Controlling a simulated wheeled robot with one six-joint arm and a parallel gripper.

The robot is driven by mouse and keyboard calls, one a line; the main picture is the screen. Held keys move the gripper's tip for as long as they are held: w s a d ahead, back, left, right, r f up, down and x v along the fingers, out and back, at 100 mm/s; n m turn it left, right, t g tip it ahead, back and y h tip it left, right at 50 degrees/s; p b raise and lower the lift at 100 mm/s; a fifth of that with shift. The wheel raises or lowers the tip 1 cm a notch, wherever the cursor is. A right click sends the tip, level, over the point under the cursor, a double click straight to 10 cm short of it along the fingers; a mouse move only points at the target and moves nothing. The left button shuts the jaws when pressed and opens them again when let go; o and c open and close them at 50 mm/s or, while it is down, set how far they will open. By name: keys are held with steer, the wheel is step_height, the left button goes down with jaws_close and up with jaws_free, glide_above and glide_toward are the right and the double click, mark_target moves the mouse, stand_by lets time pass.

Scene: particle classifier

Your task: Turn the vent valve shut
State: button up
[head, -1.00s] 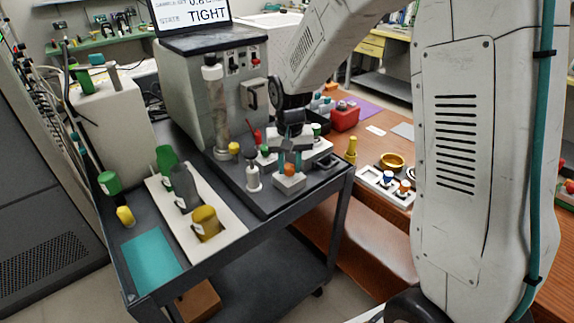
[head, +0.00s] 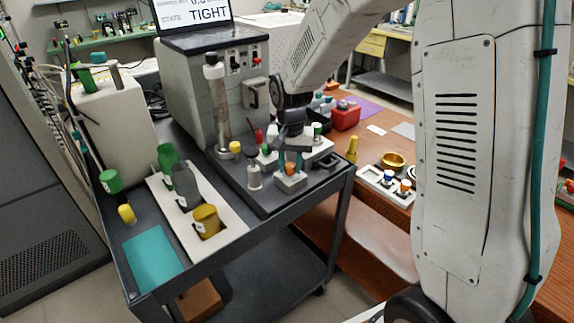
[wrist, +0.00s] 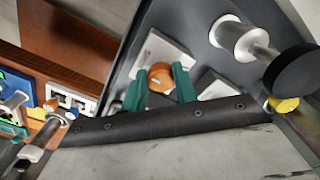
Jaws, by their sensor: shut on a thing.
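The vent valve appears to be the orange round knob (head: 290,169) on a small white block (head: 291,181) at the cart's front right corner. In the wrist view the same orange knob (wrist: 160,76) sits between two teal fingertips. My gripper (wrist: 159,85) is shut on the knob, one finger on each side. In the head view my gripper (head: 290,163) reaches down onto it from above, and the wrist partly hides the area behind. The screen (head: 193,15) on the grey machine reads STATE TIGHT.
A grey-white capped fitting (head: 254,175) stands just left of the knob. A green-topped fitting (head: 266,149) and yellow knob (head: 235,147) are behind it. A white tray (head: 229,236) with bottles lies left. A wooden bench (head: 390,155) is at right.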

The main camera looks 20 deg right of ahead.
mark_target(292, 166)
steer(key=o, duration=1)
steer(key=shift+w+d, duration=0.15)
steer(key=shift+d, duration=0.2)
steer(key=shift+a, duration=0.2)
step_height(292, 166, up, 8)
steer(key=shift+f, duration=0.1)
steer(key=shift+s+n, duration=0.2)
steer(key=shift+n, duration=0.1)
steer(key=s+r+n, duration=0.1)
steer(key=s+r, duration=0.2)
steer(key=s, duration=0.6)
steer(key=s+d+r+n+t, duration=0.1)
steer(key=s+r+n, duration=0.1)
steer(key=s, duration=0.8)
steer(key=s+d+r+n, duration=0.1)
steer(key=s+r, duration=0.3)
steer(key=s, duration=0.6)
steer(key=shift+s+r+n, duration=0.1)
steer(key=shift+n, duration=0.4)
